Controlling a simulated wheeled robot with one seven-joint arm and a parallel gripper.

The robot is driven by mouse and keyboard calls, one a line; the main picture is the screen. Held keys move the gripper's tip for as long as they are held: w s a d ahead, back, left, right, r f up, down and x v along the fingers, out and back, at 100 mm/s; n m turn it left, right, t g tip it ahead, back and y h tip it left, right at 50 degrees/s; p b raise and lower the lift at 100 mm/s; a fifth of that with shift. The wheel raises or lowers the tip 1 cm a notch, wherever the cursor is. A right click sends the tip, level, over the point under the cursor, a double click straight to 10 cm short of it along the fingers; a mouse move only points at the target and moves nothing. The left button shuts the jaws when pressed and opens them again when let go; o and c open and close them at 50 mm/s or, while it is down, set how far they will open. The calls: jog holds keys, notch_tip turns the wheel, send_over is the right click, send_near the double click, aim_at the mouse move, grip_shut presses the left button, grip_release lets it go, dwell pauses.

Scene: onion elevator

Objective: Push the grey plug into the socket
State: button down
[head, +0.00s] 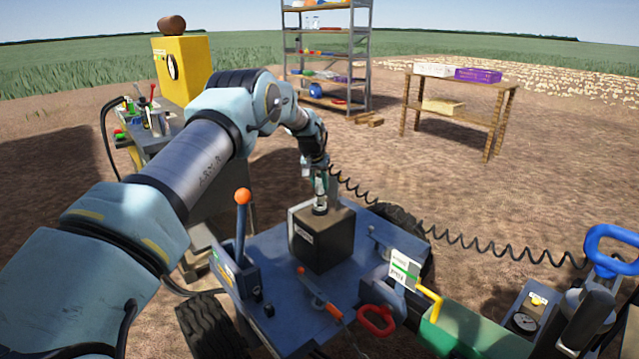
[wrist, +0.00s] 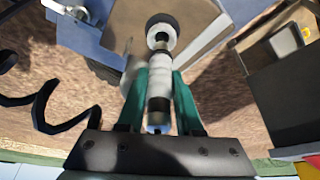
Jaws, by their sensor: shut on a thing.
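My gripper (head: 320,190) points down over a dark box (head: 325,240) on the blue cart. In the wrist view its two green fingers (wrist: 160,78) are closed around the grey plug (wrist: 160,92), a slim grey and black cylinder. The plug also shows in the head view (head: 320,208), upright at the box top. Its far end meets a round light ring with a dark centre (wrist: 162,30) on the brown box top, which seems to be the socket. I cannot tell how deep the plug sits. A black coiled cable (head: 470,243) runs right from near my gripper.
The blue cart deck (head: 270,250) carries an orange-knobbed lever (head: 242,197), an orange-handled latch (head: 318,291) and a red handle (head: 376,321). Shelves and a wooden table (head: 460,90) are far behind.

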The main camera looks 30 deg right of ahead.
aim_at(320, 177)
jog(key=shift+f+b, duration=1.55)
jog(key=shift+f, duration=0.4)
dwell(0.7)
jog(key=shift+c, duration=0.5)
grip_release()
jog(key=shift+r, duration=0.1)
jog(key=shift+r+p, duration=1.45)
jog(key=shift+r, duration=2)
